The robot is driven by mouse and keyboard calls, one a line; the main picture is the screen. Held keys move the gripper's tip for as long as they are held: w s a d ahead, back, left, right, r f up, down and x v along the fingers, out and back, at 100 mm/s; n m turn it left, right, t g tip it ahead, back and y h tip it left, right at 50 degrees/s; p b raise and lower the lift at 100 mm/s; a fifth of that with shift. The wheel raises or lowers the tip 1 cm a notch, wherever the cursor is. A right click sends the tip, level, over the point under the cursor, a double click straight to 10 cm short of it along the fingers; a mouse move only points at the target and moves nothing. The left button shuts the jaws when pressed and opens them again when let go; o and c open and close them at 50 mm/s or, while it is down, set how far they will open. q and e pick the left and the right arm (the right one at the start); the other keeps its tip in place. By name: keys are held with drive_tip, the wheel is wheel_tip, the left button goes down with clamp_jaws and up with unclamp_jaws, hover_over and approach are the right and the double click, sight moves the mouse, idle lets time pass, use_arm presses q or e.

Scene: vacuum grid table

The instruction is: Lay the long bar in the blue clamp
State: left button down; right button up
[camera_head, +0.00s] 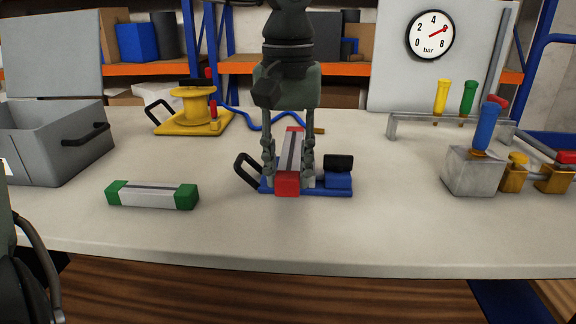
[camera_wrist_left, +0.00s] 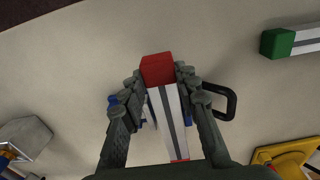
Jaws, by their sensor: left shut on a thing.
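A bar with red ends and a grey stripe (camera_head: 287,183) points away from me, low at the blue clamp (camera_head: 338,181). My left gripper (camera_head: 288,178) comes down from above with one finger on each side of the bar, shut on it. In the left wrist view the same bar (camera_wrist_left: 158,69) lies between the fingers (camera_wrist_left: 160,85). The clamp's black handle (camera_head: 247,172) is at its left. The bar and fingers hide the middle of the clamp, so I cannot tell whether the bar touches its base. My right gripper is not in view.
A green-ended bar (camera_head: 152,195) lies on the table to the left. A grey bin (camera_head: 45,150) and a yellow spool clamp (camera_head: 193,108) stand behind. A metal block with a blue handle (camera_head: 472,172) and a rail (camera_head: 450,124) are on the right. The front table strip is clear.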

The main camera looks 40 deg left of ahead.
use_arm(q)
drive_tip(key=shift+f+b, duration=1.15)
drive_tip(key=shift+f, duration=0.45)
drive_tip(key=c, duration=1.1)
unclamp_jaws()
drive_tip(key=shift+o, duration=0.2)
wheel_tip(320, 180, up, 12)
drive_tip(key=shift+s+r, duration=0.1)
